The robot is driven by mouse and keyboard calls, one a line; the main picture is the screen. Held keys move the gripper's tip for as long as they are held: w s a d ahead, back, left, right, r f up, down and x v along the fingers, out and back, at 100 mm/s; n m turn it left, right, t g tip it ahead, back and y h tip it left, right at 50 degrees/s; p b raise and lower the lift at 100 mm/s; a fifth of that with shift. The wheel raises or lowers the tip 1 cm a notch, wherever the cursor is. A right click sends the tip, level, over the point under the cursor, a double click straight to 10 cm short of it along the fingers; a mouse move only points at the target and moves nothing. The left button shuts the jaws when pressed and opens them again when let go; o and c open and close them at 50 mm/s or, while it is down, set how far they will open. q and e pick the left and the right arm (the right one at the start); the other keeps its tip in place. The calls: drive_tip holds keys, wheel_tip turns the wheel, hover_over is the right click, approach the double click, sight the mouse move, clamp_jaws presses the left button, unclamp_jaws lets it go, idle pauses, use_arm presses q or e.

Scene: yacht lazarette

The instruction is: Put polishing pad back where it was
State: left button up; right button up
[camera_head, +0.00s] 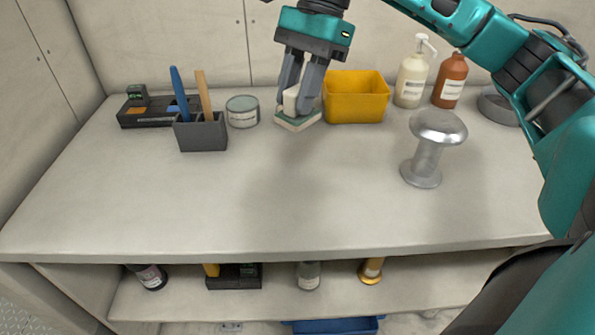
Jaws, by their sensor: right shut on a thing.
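The polishing pad (297,123) has a pale block base with a green layer and an upright cream handle. It is between the grey tin and the yellow bin, near the back of the worktop (250,205). My right gripper (299,108) comes down from above and is shut on the pad's handle. I cannot tell whether the pad's underside touches the worktop. My left gripper is not in view.
A yellow bin (356,97) stands close right of the pad; a grey tin (243,111) and a dark holder (202,133) with tools stand left. A metal bollard (425,160) stands front right. Bottles (411,80) stand behind. The front middle is clear.

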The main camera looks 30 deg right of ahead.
wheel_tip(320, 180, down, 14)
drive_tip(key=shift+f+b, duration=0.15)
drive_tip(key=shift+b, duration=0.4)
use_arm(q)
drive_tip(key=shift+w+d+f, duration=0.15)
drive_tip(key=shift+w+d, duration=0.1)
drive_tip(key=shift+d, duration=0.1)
use_arm(e)
drive_tip(key=shift+f, duration=0.15)
drive_tip(key=shift+f, duration=0.25)
drive_tip(key=o, duration=1)
drive_tip(key=shift+r, duration=0.15)
